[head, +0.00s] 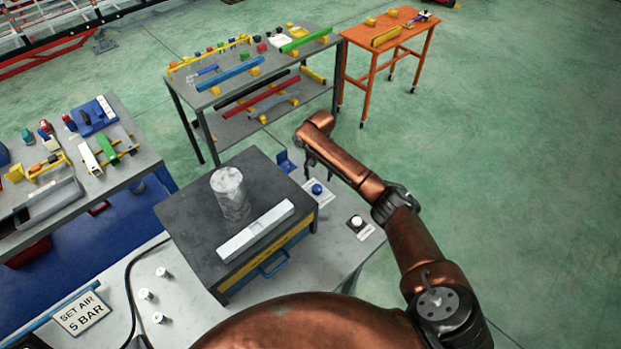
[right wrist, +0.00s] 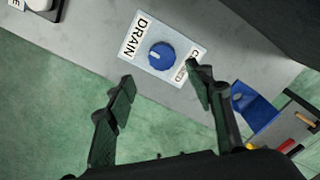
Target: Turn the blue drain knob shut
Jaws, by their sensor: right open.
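The blue drain knob (head: 317,188) sits on a white plate on the grey bench, right of the dark cabinet. In the right wrist view the round knob (right wrist: 162,57) has a pale mark on its left part. The plate (right wrist: 138,58) reads DRAIN on the left; a label on the right is partly covered by a fingertip. My right gripper (right wrist: 160,75) is open and empty, its fingertips to either side of the knob in the picture. In the head view my right gripper (head: 308,163) hangs near the knob; contact cannot be told. My left gripper is not in view.
A blue bracket (head: 287,161) stands close behind the knob. A white round button (head: 356,221) is to its right. The dark-topped cabinet (head: 185,215) carries a metal cylinder (head: 231,192) and a pale bar (head: 256,230). Green floor right of the bench is clear.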

